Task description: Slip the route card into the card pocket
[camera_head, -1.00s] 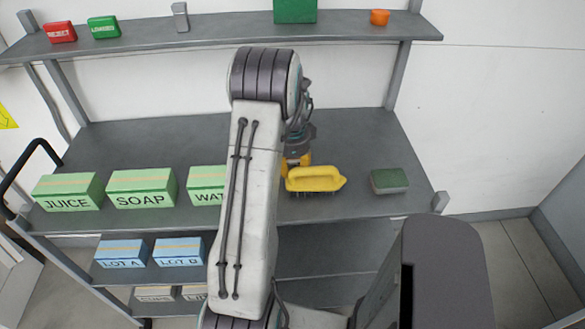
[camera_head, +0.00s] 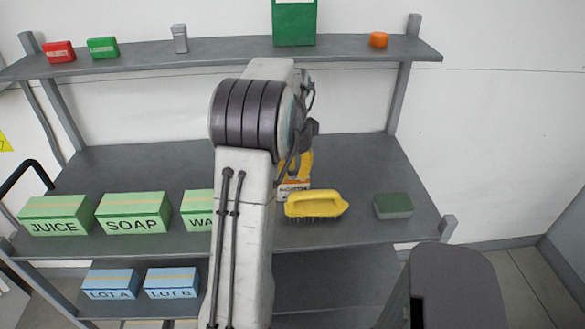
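A small orange and white piece with dark lettering (camera_head: 293,190), possibly the route card, shows on the middle shelf just right of my arm. A yellow part is right above it, and I cannot tell whether that part belongs to my gripper. My gripper (camera_head: 303,160) is mostly hidden behind my arm, above the middle shelf. Its fingertips cannot be made out, nor whether they touch the lettered piece. No card pocket can be clearly identified. A tall green holder or box (camera_head: 295,24) with a paler label stands on the top shelf, cut by the picture's edge.
A yellow brush (camera_head: 316,205) lies right beside the lettered piece. A green sponge-like block (camera_head: 393,206) is further right. Green boxes JUICE (camera_head: 55,216) and SOAP (camera_head: 133,213) stand left. Blue lot boxes are below.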

